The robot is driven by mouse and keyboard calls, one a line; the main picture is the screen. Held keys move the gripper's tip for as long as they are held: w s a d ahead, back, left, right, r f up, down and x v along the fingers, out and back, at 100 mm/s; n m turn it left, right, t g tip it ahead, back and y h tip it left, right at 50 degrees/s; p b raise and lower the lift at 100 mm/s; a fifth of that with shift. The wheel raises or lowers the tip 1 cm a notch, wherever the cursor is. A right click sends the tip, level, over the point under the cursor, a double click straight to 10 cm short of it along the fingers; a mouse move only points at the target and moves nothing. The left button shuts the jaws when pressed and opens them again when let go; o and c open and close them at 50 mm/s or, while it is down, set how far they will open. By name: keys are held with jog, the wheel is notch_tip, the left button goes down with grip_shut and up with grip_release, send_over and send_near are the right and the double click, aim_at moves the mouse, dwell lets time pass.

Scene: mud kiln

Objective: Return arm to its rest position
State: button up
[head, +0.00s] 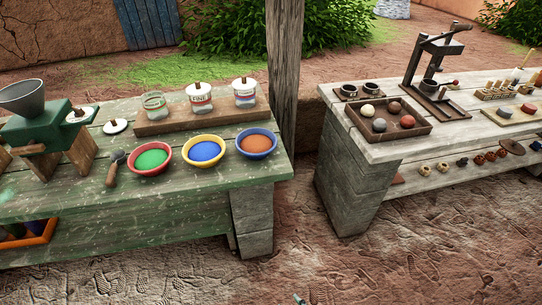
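Only a small pale piece (298,299) shows at the bottom edge, over bare ground between the two benches. It may be a tip of my arm or gripper, but it is too small and cut off to tell. The rest of my arm is out of view, and I cannot see whether my gripper is open, shut or holding anything. No part of my arm shows over either bench.
The green bench (60,195) holds a grinder (45,130), a scoop (115,166), jars and bowls of green (151,158), blue (205,151) and orange (257,143) powder. The right bench (390,150) holds a press (428,70) and a ball tray (360,118). A post (284,70) stands behind.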

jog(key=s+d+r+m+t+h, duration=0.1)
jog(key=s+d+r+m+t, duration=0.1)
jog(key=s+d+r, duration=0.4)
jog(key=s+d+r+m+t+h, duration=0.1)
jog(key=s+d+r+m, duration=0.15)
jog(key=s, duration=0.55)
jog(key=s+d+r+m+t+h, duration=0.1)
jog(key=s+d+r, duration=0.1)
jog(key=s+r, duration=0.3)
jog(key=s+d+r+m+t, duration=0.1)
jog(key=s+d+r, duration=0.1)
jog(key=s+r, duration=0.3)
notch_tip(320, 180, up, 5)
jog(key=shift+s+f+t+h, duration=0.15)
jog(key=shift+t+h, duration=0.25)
